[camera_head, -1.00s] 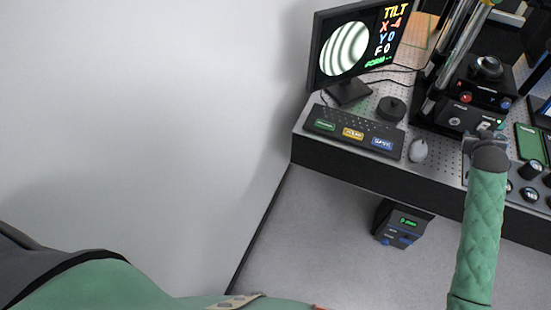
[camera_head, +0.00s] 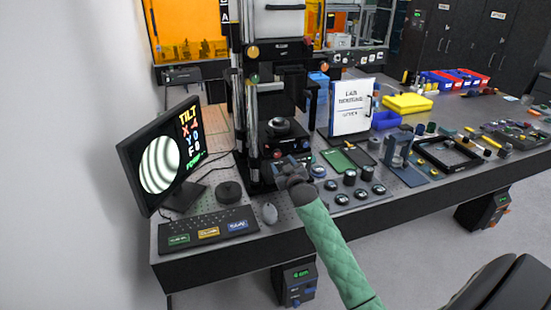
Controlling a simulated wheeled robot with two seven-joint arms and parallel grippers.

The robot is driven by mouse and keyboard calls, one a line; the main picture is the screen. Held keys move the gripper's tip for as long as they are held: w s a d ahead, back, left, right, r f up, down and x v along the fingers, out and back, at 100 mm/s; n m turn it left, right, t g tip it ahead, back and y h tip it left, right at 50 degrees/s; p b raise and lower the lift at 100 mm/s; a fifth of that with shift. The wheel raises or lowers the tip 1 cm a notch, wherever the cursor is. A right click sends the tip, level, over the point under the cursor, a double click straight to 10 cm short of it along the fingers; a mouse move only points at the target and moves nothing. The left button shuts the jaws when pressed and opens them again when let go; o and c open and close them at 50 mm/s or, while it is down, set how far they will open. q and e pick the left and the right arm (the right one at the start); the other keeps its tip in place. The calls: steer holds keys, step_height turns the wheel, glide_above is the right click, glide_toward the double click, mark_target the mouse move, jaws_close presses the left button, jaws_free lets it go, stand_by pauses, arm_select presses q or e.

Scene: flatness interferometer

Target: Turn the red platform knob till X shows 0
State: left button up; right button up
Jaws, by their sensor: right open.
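The interferometer (camera_head: 272,105) is a dark upright stand with a round black stage (camera_head: 278,127) on its base block. The red platform knob (camera_head: 277,154) is a small knob on the front of that base. My right gripper (camera_head: 288,166) is open, just in front of the base and close to the red knob; I cannot tell whether it touches it. The monitor (camera_head: 161,160) on the left shows curved fringes and the words TILT, X, Y and F. My left gripper is out of view.
A keyboard panel (camera_head: 205,231), a mouse (camera_head: 269,213) and a black puck (camera_head: 230,191) lie on the bench left of my right arm. Right of it are a panel of black knobs (camera_head: 350,188), a green board (camera_head: 348,157) and a white lab sign (camera_head: 351,107).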

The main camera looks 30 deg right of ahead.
mark_target(277, 155)
steer(key=x, duration=0.2)
steer(key=b+x, duration=0.1)
steer(key=x, duration=0.1)
steer(key=shift+w+d+f, duration=0.2)
steer(key=shift+w+d, duration=0.05)
steer(key=shift+w, duration=0.05)
steer(key=shift+w+d+r+b, duration=0.15)
steer(key=shift+w+b, duration=0.25)
steer(key=shift+w, duration=0.3)
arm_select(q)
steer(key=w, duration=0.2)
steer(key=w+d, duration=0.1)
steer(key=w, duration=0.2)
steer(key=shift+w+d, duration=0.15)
arm_select(e)
steer(key=shift+w, duration=0.1)
steer(key=shift+c, duration=0.4)
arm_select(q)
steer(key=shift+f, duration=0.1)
arm_select(e)
steer(key=c, duration=0.9)
